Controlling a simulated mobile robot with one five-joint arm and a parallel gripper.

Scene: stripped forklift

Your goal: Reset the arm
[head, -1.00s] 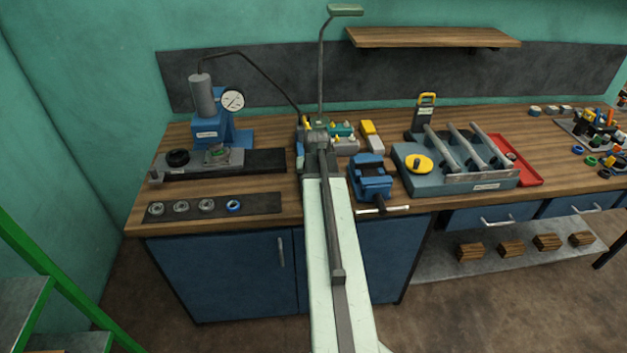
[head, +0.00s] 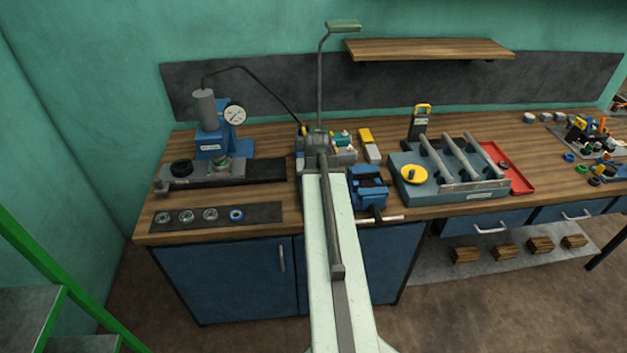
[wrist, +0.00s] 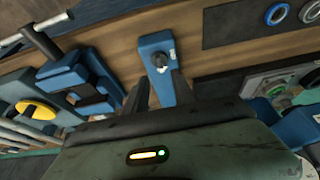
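My arm reaches forward from the bottom of the head view over the workbench (head: 262,150). My gripper (wrist: 160,80) shows in the wrist view with its two dark fingers apart. A blue block with a silver and black knob (wrist: 154,45) lies beyond and between the fingers on the bench side; I cannot tell whether they touch it. Nothing is clearly held. In the head view the fingers are hidden behind my arm's end, which is left of the blue vise (head: 367,188). The vise is also at the left of the wrist view (wrist: 80,85).
A blue press with a gauge (head: 234,115) stands at the back left. A dark strip with several rings (head: 260,212) lies at the front left. A grey-blue holder (head: 450,185) with bars and a red tray (head: 520,182) are on the right. A wooden shelf (head: 430,48) hangs above.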

